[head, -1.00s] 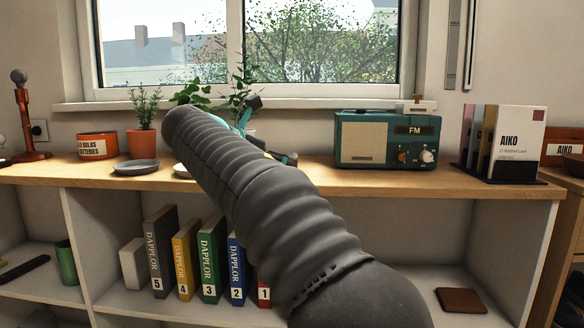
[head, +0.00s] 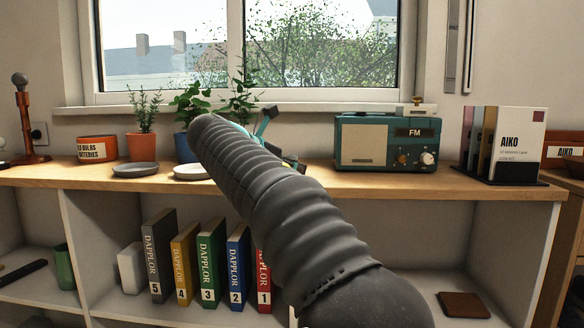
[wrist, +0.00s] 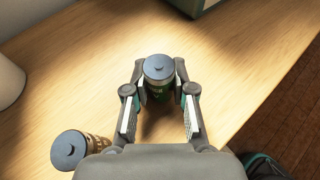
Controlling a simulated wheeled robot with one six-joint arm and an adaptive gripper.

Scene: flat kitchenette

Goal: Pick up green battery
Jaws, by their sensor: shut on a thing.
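The green battery (wrist: 157,92) stands upright with its grey cap up in the wrist view, between the fingers of my gripper (wrist: 159,80). My gripper is shut on it near the fingertips. I cannot tell whether its base touches the wooden counter (wrist: 90,60). In the head view my arm hides the battery, and only teal and dark parts of my gripper (head: 266,124) show past the arm, left of the radio.
A second battery (wrist: 84,148), tan-coloured, stands at lower left in the wrist view. The teal radio (head: 370,143) is right of my gripper. Potted plants, a grey saucer (head: 136,169) and an orange batteries tin (head: 97,149) stand left. The counter's front edge is close.

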